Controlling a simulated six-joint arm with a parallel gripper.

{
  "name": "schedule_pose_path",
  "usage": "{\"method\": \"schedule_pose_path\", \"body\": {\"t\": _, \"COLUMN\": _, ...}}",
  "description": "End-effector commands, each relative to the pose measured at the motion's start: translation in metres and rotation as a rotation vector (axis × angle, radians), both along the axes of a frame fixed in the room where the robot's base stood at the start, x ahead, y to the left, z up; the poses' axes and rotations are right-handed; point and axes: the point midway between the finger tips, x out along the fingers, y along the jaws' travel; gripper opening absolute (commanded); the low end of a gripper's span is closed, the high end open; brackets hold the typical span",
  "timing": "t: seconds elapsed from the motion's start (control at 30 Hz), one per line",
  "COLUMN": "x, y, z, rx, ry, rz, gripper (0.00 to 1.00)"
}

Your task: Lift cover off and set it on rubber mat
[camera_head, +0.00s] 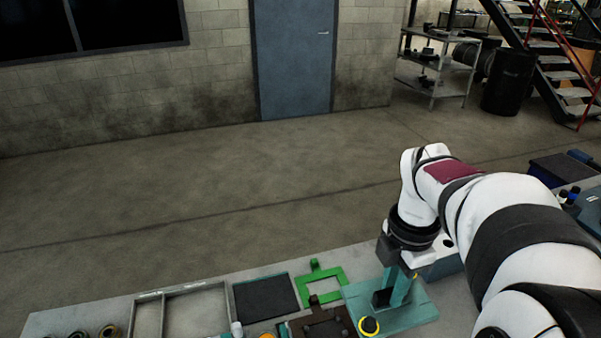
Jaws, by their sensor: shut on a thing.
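My gripper (402,266) points down over the right part of the bench, at the top of a teal upright piece (401,287). It is shut on this piece; the fingertips are small and partly hidden. The piece stands above a teal plate (418,309); I cannot tell whether they are joined or touching. Whether the teal piece is the cover is not clear. A black rectangular mat (265,298), likely the rubber mat, lies left of the gripper and looks bare. A brown plate-like part (322,327) is between them, cut by the lower edge.
A green frame (303,291) lies behind the brown part. A yellow-ringed black button (369,326) is in front of the teal plate. A grey divided tray (198,312) and several round parts (108,331) are at left. Blue equipment (566,170) stands at right.

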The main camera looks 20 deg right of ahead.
Motion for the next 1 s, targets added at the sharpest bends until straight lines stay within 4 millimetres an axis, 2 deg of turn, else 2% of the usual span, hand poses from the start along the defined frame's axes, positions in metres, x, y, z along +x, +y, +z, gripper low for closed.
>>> {"method": "schedule_pose_path", "body": {"t": 0.17, "x": 0.064, "y": 0.020, "z": -0.021, "rx": 0.001, "ry": 0.004, "rz": 0.017, "gripper": 0.00}}
{"method": "schedule_pose_path", "body": {"t": 0.27, "x": 0.106, "y": 0.044, "z": -0.041, "rx": 0.001, "ry": 0.004, "rz": 0.023, "gripper": 0.00}}
{"method": "schedule_pose_path", "body": {"t": 0.4, "x": 0.163, "y": 0.092, "z": -0.079, "rx": 0.000, "ry": 0.003, "rz": 0.030, "gripper": 0.00}}
{"method": "schedule_pose_path", "body": {"t": 0.5, "x": 0.192, "y": 0.130, "z": -0.107, "rx": -0.001, "ry": 0.002, "rz": 0.033, "gripper": 0.00}}
{"method": "schedule_pose_path", "body": {"t": 0.6, "x": 0.209, "y": 0.160, "z": -0.129, "rx": -0.001, "ry": 0.000, "rz": 0.035, "gripper": 0.00}}
{"method": "schedule_pose_path", "body": {"t": 0.7, "x": 0.218, "y": 0.178, "z": -0.142, "rx": 0.000, "ry": -0.001, "rz": 0.034, "gripper": 0.00}}
{"method": "schedule_pose_path", "body": {"t": 0.87, "x": 0.221, "y": 0.187, "z": -0.156, "rx": -0.001, "ry": -0.001, "rz": 0.033, "gripper": 0.00}}
{"method": "schedule_pose_path", "body": {"t": 1.0, "x": 0.221, "y": 0.186, "z": -0.177, "rx": -0.001, "ry": 0.001, "rz": 0.032, "gripper": 0.00}}
